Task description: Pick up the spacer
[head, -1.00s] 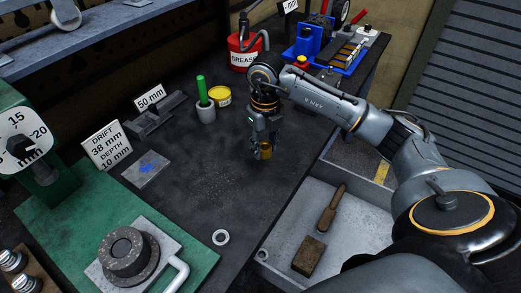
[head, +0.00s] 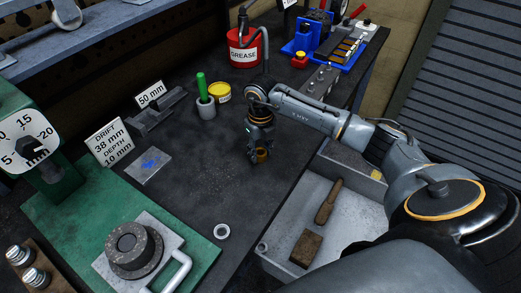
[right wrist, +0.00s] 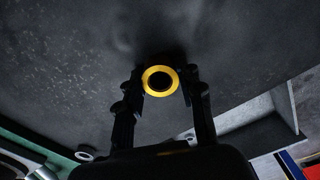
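A short brass-coloured ring, apparently the spacer (head: 262,156), is between the fingertips of my right gripper (head: 260,146), low over the dark bench top. In the right wrist view the spacer (right wrist: 160,81) shows end-on as a yellow ring around a dark hole. The fingers of my right gripper (right wrist: 163,85) lie close on both sides of it. Whether its bottom touches the bench is hard to tell. A pale steel ring (head: 222,231) lies flat on the bench, nearer to me. My left gripper is out of view.
A green mat (head: 75,205) with a dark round block (head: 134,250) is at left. A grey cup (head: 206,109), yellow tin (head: 219,93) and red grease can (head: 244,50) stand behind. A pale open tray (head: 285,203) holds a brush and block.

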